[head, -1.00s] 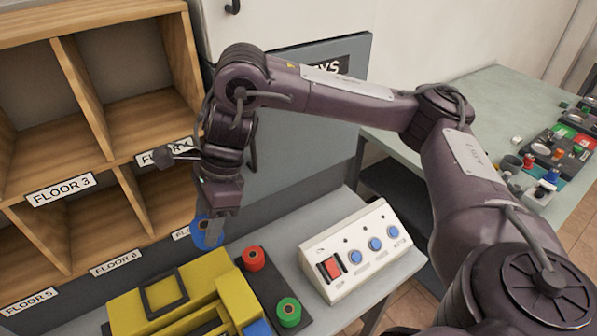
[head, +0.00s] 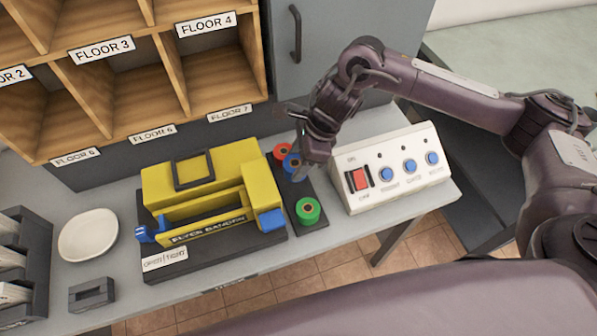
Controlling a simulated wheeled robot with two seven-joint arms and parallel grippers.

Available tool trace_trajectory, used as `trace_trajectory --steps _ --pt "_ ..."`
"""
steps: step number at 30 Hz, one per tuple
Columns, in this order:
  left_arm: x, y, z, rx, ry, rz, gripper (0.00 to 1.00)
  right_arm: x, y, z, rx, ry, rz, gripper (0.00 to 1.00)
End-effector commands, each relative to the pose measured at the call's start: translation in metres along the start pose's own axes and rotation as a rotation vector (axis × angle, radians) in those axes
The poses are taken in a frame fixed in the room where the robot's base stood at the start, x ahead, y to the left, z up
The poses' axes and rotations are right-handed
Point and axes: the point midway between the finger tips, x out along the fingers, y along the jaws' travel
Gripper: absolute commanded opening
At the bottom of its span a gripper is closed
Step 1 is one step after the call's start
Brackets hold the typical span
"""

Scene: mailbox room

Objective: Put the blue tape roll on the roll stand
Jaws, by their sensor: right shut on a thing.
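The blue tape roll (head: 291,162) is at the fingertips of my right gripper (head: 299,175), which is shut on it. The roll stand (head: 295,190) is a dark narrow board on the grey table, between the yellow machine and the white control box. A red roll (head: 283,151) sits at its far end and a green roll (head: 308,210) at its near end. The blue roll appears over the stand between them, close to the red roll. The gripper partly covers it, so I cannot tell whether it touches the stand. My left gripper is not in view.
The yellow banding machine (head: 215,172) stands close on the left of the stand. The white control box (head: 400,165) with a red switch and blue knobs is close on the right. Wooden floor-labelled pigeonholes (head: 130,75) rise behind. A white dish (head: 88,236) lies at left.

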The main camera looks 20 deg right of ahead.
Motion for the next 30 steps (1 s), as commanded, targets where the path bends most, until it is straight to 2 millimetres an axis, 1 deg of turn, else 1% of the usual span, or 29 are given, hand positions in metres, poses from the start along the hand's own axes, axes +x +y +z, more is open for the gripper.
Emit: trace_trajectory --steps 3,7,12,15,23,28,29,30 --pt "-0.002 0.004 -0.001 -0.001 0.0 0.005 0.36 0.013 0.0 -0.005 0.0 0.0 0.001 0.26" --pt "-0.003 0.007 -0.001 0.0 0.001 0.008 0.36 0.022 0.0 -0.009 0.001 0.0 0.002 0.26" --pt "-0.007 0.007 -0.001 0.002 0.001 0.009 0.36 0.046 0.0 -0.019 0.003 0.001 0.002 0.26" --pt "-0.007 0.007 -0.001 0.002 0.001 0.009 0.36 0.054 0.0 -0.022 0.0 -0.001 0.0 0.26" --pt "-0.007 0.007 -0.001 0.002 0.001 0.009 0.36 0.056 -0.001 -0.023 -0.001 -0.001 -0.001 0.26" --pt "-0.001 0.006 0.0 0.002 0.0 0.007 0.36 0.061 -0.001 -0.025 -0.001 -0.001 -0.001 0.26" --pt "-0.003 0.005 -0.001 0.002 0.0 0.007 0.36 0.059 -0.001 -0.024 -0.001 -0.001 -0.001 0.53" --pt "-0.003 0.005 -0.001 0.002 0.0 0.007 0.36 0.059 -0.001 -0.024 -0.001 -0.001 -0.001 0.58"
